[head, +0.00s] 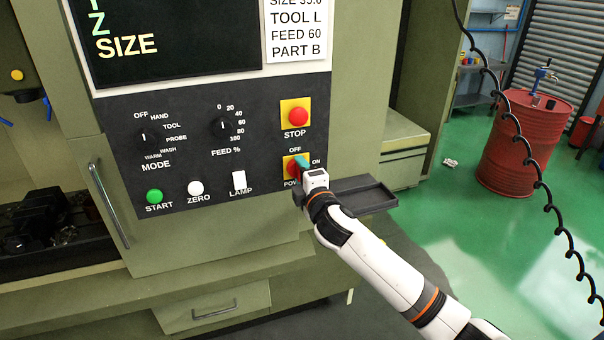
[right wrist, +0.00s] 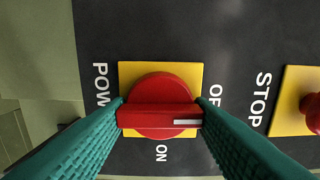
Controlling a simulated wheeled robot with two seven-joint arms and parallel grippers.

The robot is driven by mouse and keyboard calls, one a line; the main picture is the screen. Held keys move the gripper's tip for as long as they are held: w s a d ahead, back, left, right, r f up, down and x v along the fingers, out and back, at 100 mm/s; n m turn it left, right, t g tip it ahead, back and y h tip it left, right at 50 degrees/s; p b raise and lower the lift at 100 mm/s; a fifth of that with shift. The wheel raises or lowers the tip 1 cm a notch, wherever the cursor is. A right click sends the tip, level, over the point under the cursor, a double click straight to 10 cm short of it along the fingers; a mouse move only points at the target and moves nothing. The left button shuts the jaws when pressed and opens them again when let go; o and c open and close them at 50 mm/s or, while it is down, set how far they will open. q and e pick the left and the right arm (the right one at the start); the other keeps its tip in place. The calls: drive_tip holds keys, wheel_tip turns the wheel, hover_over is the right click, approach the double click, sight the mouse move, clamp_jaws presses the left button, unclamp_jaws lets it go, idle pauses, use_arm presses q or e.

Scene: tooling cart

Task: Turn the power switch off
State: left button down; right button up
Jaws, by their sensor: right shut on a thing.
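The power switch (head: 289,163) is a red rotary knob on a yellow plate, low on the right side of the dark panel. In the right wrist view the knob (right wrist: 160,117) shows a raised bar whose white mark is at its right end, toward the partly hidden OFF label. The ON label is below it there. My right gripper (head: 301,163) is at the switch, its teal fingers (right wrist: 161,107) touching the two ends of the bar and shut on it. The gripper covers part of the switch in the head view. My left gripper is not in view.
A red STOP button (head: 298,116) on a yellow plate is just above the switch. A LAMP rocker (head: 239,180) and MODE (head: 149,138) and FEED (head: 223,126) dials are to its left. A dark tray (head: 355,196) juts out below right. A coiled cable (head: 520,140) hangs at right.

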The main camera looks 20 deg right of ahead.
drive_tip(key=shift+f, duration=0.1)
drive_tip(key=o, duration=0.9)
drive_tip(key=shift+s, duration=0.1)
drive_tip(key=s+b, duration=0.2)
drive_tip(key=s, duration=0.4)
drive_tip(key=s+b, duration=0.2)
drive_tip(key=s, duration=0.3)
drive_tip(key=shift+s+d, duration=0.2)
drive_tip(key=shift+s, duration=0.2)
